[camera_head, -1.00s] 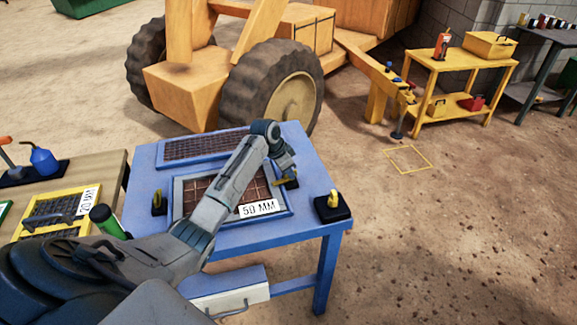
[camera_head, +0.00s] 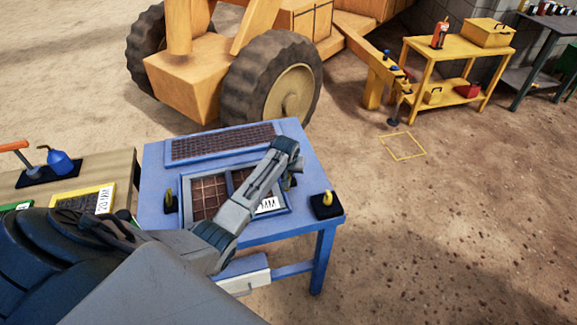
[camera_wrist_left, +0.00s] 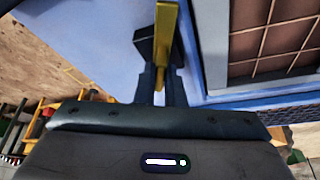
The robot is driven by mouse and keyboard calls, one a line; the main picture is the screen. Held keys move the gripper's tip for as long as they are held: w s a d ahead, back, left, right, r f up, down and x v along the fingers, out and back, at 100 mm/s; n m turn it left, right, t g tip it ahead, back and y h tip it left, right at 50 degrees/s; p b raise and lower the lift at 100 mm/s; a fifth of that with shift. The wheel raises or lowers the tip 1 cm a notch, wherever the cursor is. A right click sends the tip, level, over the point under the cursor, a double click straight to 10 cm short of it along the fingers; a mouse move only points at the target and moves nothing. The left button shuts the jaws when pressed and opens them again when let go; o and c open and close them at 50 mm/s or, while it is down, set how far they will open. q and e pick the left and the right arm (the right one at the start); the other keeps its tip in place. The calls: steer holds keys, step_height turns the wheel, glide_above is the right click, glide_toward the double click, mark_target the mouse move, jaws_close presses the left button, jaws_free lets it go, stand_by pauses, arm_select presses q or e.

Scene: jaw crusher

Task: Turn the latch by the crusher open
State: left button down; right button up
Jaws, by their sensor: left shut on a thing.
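The latch with a yellow handle (camera_wrist_left: 166,30) and a black base (camera_wrist_left: 145,42) is in the left wrist view, beside the grey-framed screen. My left gripper (camera_wrist_left: 162,86) is shut on this yellow handle. In the head view my left gripper (camera_head: 288,180) is at the right edge of the 50 MM screen frame, mostly hidden behind my own wrist, which also hides most of the latch. Two other yellow-handled latches stand on the blue table: one left of the screen (camera_head: 170,201) and one at the front right corner (camera_head: 327,203). My right gripper is not in view.
The blue table (camera_head: 154,164) also carries a long mesh panel (camera_head: 215,144) at the back. An orange wheeled machine (camera_head: 185,85) is behind. Sandy ground lies open at right.

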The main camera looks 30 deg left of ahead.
arm_select(q)
steer(key=n, duration=0.1)
steer(key=n+y+p, duration=0.1)
steer(key=shift+w+r+n, duration=0.15)
steer(key=shift+r+n, duration=0.05)
steer(key=shift+n, duration=0.1)
steer(key=shift+n+g+y, duration=0.3)
steer(key=shift+n+g, duration=0.2)
steer(key=shift+n, duration=0.6)
steer(key=c, duration=1.5)
jaws_free()
steer(key=shift+d+f, duration=0.1)
steer(key=b+v, duration=0.1)
steer(key=v, duration=0.9)
steer(key=shift+d+r+b, duration=0.15)
steer(key=shift+r+b, duration=0.15)
steer(key=shift+r, duration=0.1)
